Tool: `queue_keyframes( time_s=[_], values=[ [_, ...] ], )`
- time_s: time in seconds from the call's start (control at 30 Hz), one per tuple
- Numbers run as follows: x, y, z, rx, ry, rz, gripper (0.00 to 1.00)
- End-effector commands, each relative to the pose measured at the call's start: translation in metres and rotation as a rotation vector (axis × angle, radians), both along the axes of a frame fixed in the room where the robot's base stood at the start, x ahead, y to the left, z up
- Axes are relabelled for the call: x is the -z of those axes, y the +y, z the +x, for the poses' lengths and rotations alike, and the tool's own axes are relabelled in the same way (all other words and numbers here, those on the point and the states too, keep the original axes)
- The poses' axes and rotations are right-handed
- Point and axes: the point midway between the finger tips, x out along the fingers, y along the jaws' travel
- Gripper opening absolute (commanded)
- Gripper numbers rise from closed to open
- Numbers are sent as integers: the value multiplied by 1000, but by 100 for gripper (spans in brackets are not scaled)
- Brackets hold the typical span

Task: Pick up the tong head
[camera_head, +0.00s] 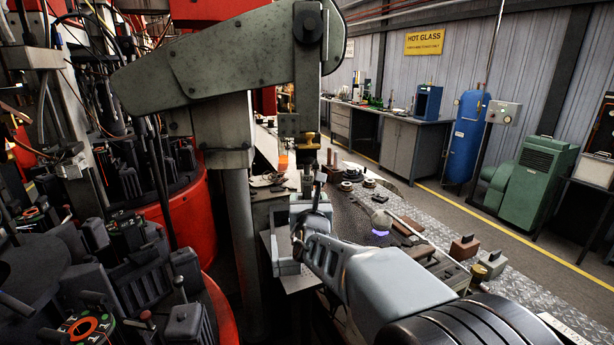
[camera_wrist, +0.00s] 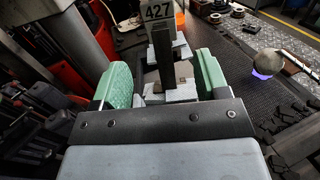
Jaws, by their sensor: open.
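My gripper (camera_wrist: 160,78) is open in the wrist view, with a green-padded finger on each side. Between the fingers is a dark upright bar (camera_wrist: 164,58) with pale grey blocks around its foot and a white plate marked 427 (camera_wrist: 158,12) behind its top. This looks like the tong head, but I cannot tell for certain. Gaps show between it and both pads. In the head view, my pale arm reaches from the lower right to the grey fixture left of the dark bench; the fingers and the piece between them are hard to make out there.
A large grey machine arm (camera_head: 220,62) on a column (camera_head: 240,225) hangs over the work spot. Red rotary machines with black moulds crowd the left. The dark bench (camera_head: 355,215) at right carries small parts and a pale ball (camera_head: 381,220), also in the wrist view (camera_wrist: 268,63).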

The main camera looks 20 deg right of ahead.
Motion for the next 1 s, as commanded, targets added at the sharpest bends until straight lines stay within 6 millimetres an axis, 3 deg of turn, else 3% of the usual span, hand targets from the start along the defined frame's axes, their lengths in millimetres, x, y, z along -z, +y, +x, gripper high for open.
queue_keyframes(
  time_s=[0.1, 0.37, 0.7, 1.0],
  values=[
    [-1, -5, 14, 0, 1, -1, 68],
    [-1, -10, 27, 0, 1, 1, 68],
    [1, -26, 64, 0, 0, 1, 68],
    [2, -29, 70, 0, -2, 2, 68]
  ],
)
